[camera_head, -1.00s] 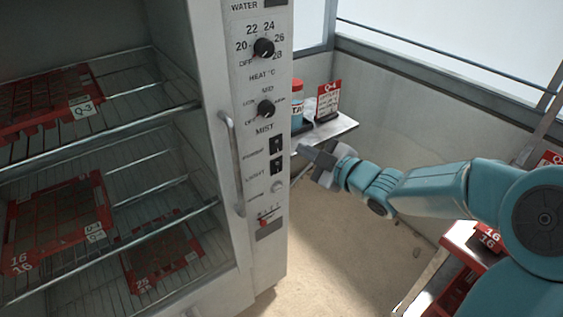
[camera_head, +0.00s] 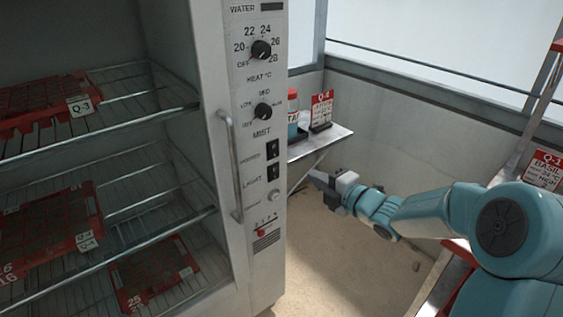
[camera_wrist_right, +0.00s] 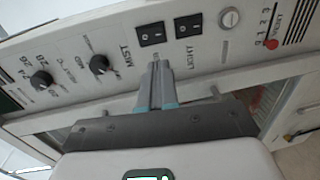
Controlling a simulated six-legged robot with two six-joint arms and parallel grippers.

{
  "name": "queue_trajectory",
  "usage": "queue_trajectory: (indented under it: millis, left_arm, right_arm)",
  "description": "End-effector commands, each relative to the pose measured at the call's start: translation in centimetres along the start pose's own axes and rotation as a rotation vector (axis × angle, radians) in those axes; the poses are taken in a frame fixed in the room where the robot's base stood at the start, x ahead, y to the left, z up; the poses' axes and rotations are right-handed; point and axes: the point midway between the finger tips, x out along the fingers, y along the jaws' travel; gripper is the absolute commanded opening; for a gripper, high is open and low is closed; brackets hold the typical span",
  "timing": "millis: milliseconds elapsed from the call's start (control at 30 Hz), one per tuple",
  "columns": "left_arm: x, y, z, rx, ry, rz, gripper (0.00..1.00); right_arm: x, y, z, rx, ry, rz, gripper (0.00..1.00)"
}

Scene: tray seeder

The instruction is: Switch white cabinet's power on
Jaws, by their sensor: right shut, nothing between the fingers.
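The white cabinet (camera_head: 266,210) stands at the left with a control panel down its right front edge. Its power switch (camera_head: 272,148) is a black rocker below the mist knob, above the light switch (camera_head: 272,172). In the right wrist view, the power switch (camera_wrist_right: 152,34) and light switch (camera_wrist_right: 188,25) sit side by side just beyond my fingertips. My right gripper (camera_head: 316,178) is shut and empty, right of the panel at about the light switch's height in the head view. Its fingers (camera_wrist_right: 158,68) appear apart from the panel. My left gripper is out of view.
A vertical door handle (camera_head: 232,165) stands out left of the switches. The heat knob (camera_head: 261,49) and mist knob (camera_head: 263,111) protrude above them. A small shelf (camera_head: 325,140) with a red-lidded jar is behind. Trays sit on the cabinet's wire racks.

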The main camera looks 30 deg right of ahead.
Motion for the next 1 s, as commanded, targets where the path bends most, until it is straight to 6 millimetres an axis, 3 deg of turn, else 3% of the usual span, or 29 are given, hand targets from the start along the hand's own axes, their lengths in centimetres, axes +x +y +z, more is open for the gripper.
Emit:
queue_trajectory:
  millis: [167, 500, 700, 1000]
  left_arm:
    - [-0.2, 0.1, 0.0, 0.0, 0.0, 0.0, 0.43]
    - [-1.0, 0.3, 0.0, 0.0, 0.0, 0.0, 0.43]
    - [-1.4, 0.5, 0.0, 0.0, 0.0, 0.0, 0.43]
    - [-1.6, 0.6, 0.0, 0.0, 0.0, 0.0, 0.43]
  right_arm:
    - [1.8, 0.0, -0.2, 0.002, 0.004, 0.001, 0.0]
    - [8.9, 0.1, -0.5, 0.001, 0.004, -0.001, 0.0]
    - [12.2, 0.1, -0.5, 0.001, 0.002, 0.0, 0.0]
    - [13.8, 0.0, -0.5, 0.001, 0.001, 0.0, 0.0]
